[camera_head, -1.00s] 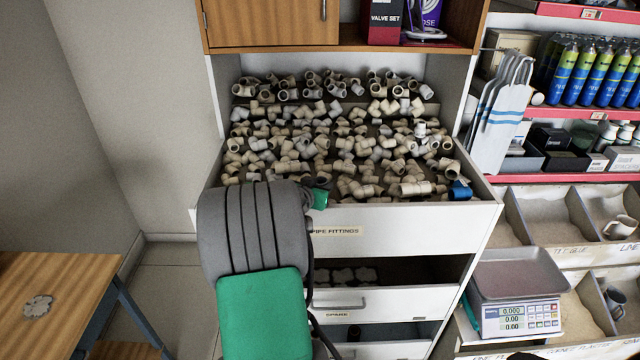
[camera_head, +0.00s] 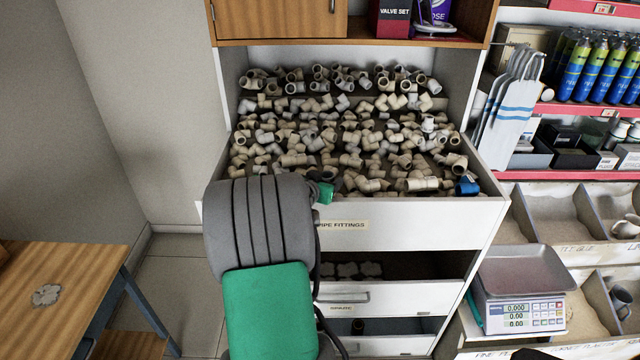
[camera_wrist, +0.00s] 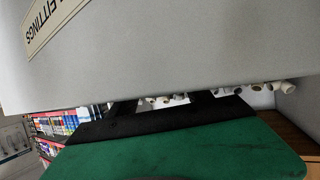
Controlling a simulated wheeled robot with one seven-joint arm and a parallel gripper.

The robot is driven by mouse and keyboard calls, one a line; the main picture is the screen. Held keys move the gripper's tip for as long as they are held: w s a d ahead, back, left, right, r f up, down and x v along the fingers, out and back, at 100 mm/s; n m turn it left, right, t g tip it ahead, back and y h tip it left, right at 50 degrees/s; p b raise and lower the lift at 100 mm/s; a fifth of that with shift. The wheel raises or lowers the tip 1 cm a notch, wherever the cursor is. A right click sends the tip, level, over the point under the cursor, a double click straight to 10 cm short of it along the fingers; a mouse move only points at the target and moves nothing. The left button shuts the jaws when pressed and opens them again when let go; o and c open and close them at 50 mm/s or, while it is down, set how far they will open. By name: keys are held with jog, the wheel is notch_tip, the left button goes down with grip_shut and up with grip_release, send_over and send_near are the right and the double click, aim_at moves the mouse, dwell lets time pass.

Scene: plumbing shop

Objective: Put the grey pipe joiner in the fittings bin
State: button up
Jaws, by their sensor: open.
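The open top drawer labelled "PIPE FITTINGS" (camera_head: 410,225) is full of cream and pale grey pipe pieces. I cannot single out the grey pipe joiner with certainty. A small grey lobed piece (camera_head: 45,296) lies on the wooden table at the left, and a dark grey cup-like piece (camera_head: 620,302) sits in a bin at the far right. My arm covers the drawer's front left in the head view and hides most of my gripper. In the wrist view my gripper (camera_wrist: 165,104) is open, its dark fingers apart, with no held object visible, close to the drawer's front panel.
A blue piece (camera_head: 467,186) lies in the top drawer's right corner. A scale (camera_head: 520,290) stands to the right, beside compartment bins. A cabinet (camera_head: 280,20) overhangs the drawer. Floor shows between table and drawers.

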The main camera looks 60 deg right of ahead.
jog(key=b+v, duration=0.1)
jog(key=v, duration=1)
jog(key=shift+a, duration=0.25)
